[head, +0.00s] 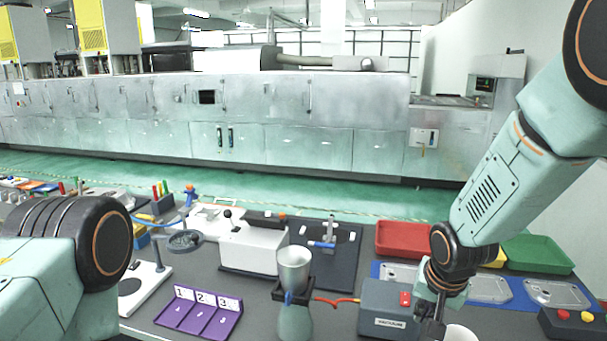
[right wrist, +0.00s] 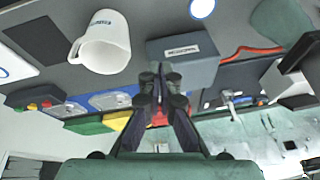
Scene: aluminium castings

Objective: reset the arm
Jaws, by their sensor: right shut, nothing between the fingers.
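My right arm comes in from the upper right of the head view. Its gripper (head: 432,322) points down beside the grey labelled box (head: 388,312). In the right wrist view the two dark fingers (right wrist: 161,78) are together at the tips with nothing held. The same box (right wrist: 186,62) shows just past the fingertips there; I cannot tell whether they touch. My left arm shows only as a link and a black joint at the lower left of the head view. Its gripper is out of view.
A white mug (right wrist: 104,48) stands near the right gripper. Castings (head: 490,289) lie on a blue mat behind, before red (head: 404,240) and green (head: 540,254) trays.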

